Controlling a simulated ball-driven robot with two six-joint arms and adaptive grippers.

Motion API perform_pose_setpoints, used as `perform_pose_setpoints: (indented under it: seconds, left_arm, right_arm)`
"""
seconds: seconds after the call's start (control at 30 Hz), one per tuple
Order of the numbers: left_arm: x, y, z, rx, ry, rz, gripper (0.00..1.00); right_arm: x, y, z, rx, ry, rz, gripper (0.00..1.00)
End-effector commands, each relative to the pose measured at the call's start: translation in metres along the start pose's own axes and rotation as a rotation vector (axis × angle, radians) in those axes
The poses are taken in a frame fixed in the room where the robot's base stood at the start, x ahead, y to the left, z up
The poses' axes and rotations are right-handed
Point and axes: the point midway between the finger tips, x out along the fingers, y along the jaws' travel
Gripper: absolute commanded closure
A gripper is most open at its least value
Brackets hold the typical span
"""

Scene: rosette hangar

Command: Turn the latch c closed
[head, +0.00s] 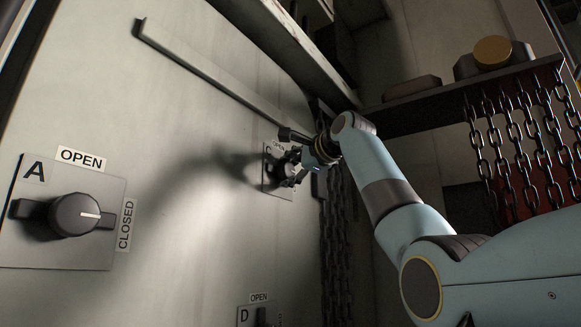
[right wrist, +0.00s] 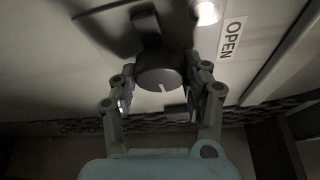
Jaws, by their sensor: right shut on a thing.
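Latch c (head: 269,184) is a dark round knob on a pale plate on the wall, mostly hidden behind my right gripper (head: 291,170) in the head view. In the right wrist view the knob (right wrist: 159,72) sits between the two fingers, which are shut on its sides. A short white mark shows on the knob's face and points down in that view. The "OPEN" label (right wrist: 232,38) is to the right of the knob there. No "CLOSED" label for this latch can be read. My left gripper is not in view.
Latch A (head: 78,214) is at the left, its white mark towards "CLOSED". Part of latch D's plate (head: 244,317) shows at the bottom. A long rail (head: 205,68) runs along the wall above. Chains (head: 515,140) hang from a shelf (head: 450,92) at the right, with more beside latch c.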

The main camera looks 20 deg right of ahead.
Motion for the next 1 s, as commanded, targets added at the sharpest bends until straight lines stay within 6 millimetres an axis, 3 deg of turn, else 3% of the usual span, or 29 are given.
perform_pose_setpoints:
  seconds: [0.53,0.57,0.7,0.77,1.0]
  left_arm:
    - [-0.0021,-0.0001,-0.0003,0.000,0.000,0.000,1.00]
    - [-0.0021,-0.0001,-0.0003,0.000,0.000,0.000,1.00]
    - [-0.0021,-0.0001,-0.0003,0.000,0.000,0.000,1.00]
    - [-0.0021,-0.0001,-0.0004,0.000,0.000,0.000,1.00]
    - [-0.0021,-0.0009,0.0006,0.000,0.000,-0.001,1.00]
  right_arm:
    - [0.0001,0.0005,-0.0003,0.025,0.000,0.011,0.84]
    - [0.0002,0.0006,-0.0003,0.025,0.000,0.011,0.51]
    - [0.0002,0.0006,-0.0003,0.025,0.000,0.011,0.33]
    - [0.0001,0.0005,-0.0003,0.025,0.000,0.011,0.28]
    - [-0.0004,0.0003,-0.0002,0.024,0.000,0.010,0.28]
